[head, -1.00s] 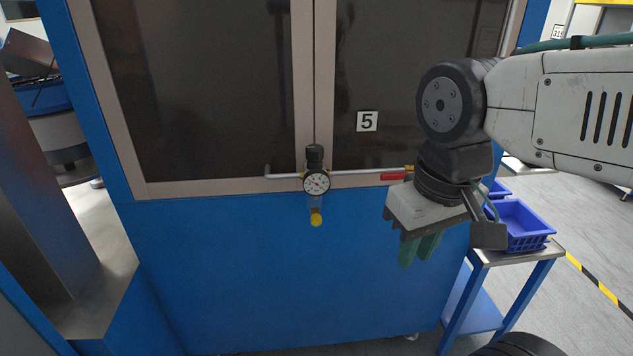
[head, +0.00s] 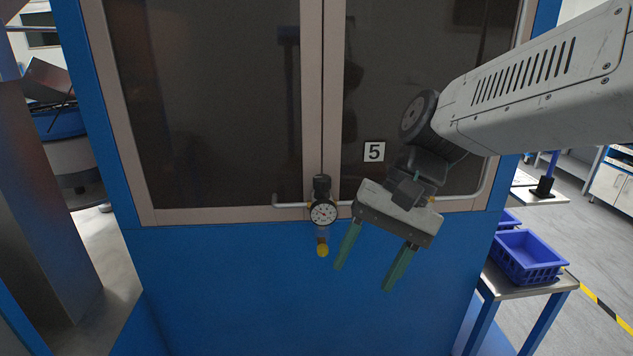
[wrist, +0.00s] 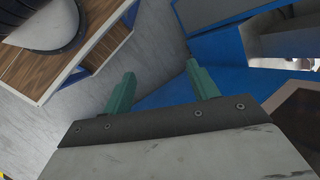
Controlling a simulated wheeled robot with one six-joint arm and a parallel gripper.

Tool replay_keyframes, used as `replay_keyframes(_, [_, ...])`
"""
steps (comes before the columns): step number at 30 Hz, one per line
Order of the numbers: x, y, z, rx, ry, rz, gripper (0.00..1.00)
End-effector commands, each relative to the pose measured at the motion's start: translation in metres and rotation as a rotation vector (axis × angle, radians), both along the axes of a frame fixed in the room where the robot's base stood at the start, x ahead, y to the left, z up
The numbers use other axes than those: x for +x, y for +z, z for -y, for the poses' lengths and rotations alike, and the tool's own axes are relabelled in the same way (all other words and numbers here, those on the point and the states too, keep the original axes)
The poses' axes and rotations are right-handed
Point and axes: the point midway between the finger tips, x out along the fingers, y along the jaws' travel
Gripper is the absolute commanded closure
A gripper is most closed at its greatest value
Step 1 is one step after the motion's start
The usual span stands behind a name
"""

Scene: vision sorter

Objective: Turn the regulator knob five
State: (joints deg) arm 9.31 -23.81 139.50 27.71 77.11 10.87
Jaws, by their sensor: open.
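The regulator (head: 323,213) is mounted on the front of the blue cabinet, with a round white gauge, a black knob (head: 322,183) on top and a yellow-tipped bowl (head: 322,248) below. The regulator is not recognisable there.
A pipe (head: 288,204) runs along the blue cabinet (head: 230,290) through the regulator. My arm hides part of it on the right. A blue basket (head: 527,257) stands on a side table at the right. A wood-topped table (wrist: 30,68) shows in the wrist view.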

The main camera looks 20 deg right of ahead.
Motion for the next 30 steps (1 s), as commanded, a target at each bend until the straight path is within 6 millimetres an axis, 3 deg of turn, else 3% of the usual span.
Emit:
replay_keyframes(4, [0.054,0.004,-0.009,0.257,-0.258,-0.179,0.41])
replay_keyframes(8, [0.109,0.009,-0.002,0.487,-0.477,-0.32,0.41])
replay_keyframes(15, [0.209,0.004,0.052,0.906,-0.834,-0.53,0.41])
replay_keyframes(18, [0.235,-0.001,0.076,1.027,-0.925,-0.576,0.41])
replay_keyframes(24, [0.265,-0.01,0.1,1.145,-1.048,-0.634,0.41])
replay_keyframes(30, [0.276,-0.011,0.086,1.154,-1.058,-0.642,0.41])
